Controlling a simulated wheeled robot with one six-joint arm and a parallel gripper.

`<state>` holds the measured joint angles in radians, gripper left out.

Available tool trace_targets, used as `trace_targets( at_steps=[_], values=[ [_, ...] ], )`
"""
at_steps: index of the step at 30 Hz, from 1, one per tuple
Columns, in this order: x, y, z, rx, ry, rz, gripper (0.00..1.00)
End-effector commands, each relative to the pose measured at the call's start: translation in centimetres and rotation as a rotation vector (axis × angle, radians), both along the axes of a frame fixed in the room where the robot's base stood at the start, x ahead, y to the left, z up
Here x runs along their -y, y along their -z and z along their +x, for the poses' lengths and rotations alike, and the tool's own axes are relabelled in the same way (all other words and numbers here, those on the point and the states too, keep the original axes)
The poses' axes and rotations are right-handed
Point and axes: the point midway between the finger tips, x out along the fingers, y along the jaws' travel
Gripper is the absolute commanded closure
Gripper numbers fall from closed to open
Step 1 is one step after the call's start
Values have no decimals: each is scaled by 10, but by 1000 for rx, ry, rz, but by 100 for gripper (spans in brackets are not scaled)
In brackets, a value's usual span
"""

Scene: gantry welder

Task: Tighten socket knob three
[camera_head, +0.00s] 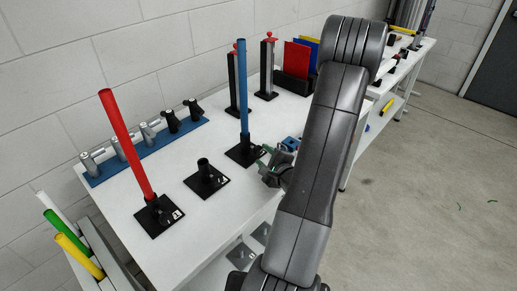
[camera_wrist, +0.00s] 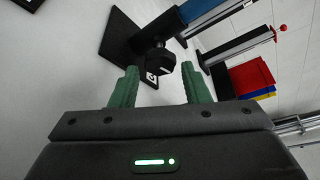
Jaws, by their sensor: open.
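Socket three is a black square base (camera_head: 239,158) with a blue tube (camera_head: 243,90) standing upright in it, at the table's front side. In the wrist view, the base plate (camera_wrist: 125,42) is at upper left. The black knob (camera_wrist: 160,61) of that socket, with a white label by it, lies just ahead of and between my green fingertips. My gripper (camera_head: 264,163) is at the right of the base in the head view. In the wrist view, my gripper (camera_wrist: 158,70) is open and empty, with a gap to the knob on both sides.
An empty black socket (camera_head: 206,180) and a socket (camera_head: 158,217) with a red tube (camera_head: 127,143) stand to the left. A blue rack (camera_head: 147,152) of tools lies along the wall. A blue object (camera_head: 290,144) sits beside my arm. Two red-topped posts (camera_head: 268,68) stand behind.

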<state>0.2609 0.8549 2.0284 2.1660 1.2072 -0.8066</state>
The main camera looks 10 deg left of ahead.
Motion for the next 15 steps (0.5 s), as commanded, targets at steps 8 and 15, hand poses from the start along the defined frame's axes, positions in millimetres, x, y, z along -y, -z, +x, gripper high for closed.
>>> trace_targets(
  at_steps=[8, 15],
  values=[
    [-23, 7, 30, 0, -1, 0, 58],
    [-27, 9, 35, 0, 0, 0, 58]
  ],
)
